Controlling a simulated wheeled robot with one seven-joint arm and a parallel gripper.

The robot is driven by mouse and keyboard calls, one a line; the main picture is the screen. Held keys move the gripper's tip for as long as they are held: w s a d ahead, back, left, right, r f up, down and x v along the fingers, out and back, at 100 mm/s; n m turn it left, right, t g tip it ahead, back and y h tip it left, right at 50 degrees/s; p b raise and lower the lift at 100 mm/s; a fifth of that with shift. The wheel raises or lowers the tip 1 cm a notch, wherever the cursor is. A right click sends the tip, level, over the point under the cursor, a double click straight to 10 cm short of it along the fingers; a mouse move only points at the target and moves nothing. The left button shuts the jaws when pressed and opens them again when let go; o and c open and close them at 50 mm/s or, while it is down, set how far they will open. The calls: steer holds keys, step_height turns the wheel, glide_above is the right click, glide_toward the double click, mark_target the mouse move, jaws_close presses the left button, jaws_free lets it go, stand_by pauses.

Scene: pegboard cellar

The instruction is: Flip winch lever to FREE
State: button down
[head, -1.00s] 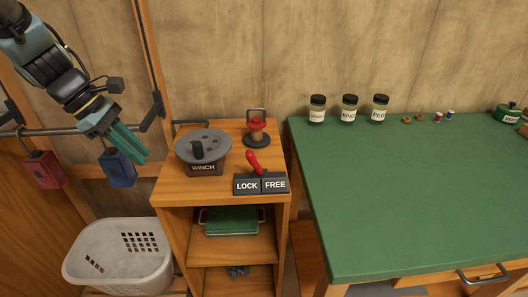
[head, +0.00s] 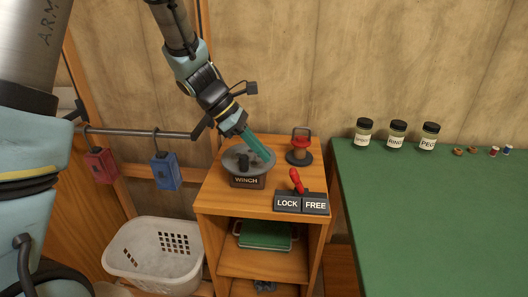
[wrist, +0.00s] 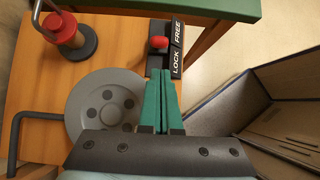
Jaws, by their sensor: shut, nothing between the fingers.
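The winch lever (head: 296,181) has a red handle and leans left, toward the LOCK side, in the head view. It rises behind a dark block with a LOCK label (head: 287,203) and a FREE label (head: 316,206). The round grey winch drum (head: 236,163) sits left of it. My gripper (head: 268,159) has green fingers, shut and empty, pointing down over the drum's right part. In the wrist view the fingertips (wrist: 160,83) point toward the lever's red knob (wrist: 159,42), with a gap between. The lever's lower part is hidden there.
A red spool on a dark base (head: 299,150) stands behind the lever on the wooden cabinet top. The green bench (head: 430,220) with several jars is at right.

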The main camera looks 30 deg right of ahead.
mark_target(296, 170)
steer(key=p+x, duration=0.1)
steer(key=x, duration=0.6)
steer(key=shift+s+d+f, duration=0.1)
steer(key=shift+f, duration=0.05)
steer(key=shift+s+d+r+y+p, duration=0.15)
steer(key=shift+r+y+p, duration=0.15)
steer(key=shift+p, duration=0.2)
steer(key=shift+s+d+r+t+y+p, duration=0.2)
steer(key=shift+d+r+t+y+p, duration=0.15)
steer(key=shift+p, duration=0.65)
steer(key=shift+s+d+r+p, duration=0.3)
steer(key=shift+s+d+p, duration=0.15)
steer(key=shift+p, duration=0.15)
steer(key=shift+s+d+r, duration=0.2)
steer(key=shift+s+d, duration=0.3)
steer(key=shift+d, duration=0.15)
steer(key=shift+r+p, duration=0.15)
steer(key=shift+p, duration=0.2)
steer(key=shift+r+p, duration=0.65)
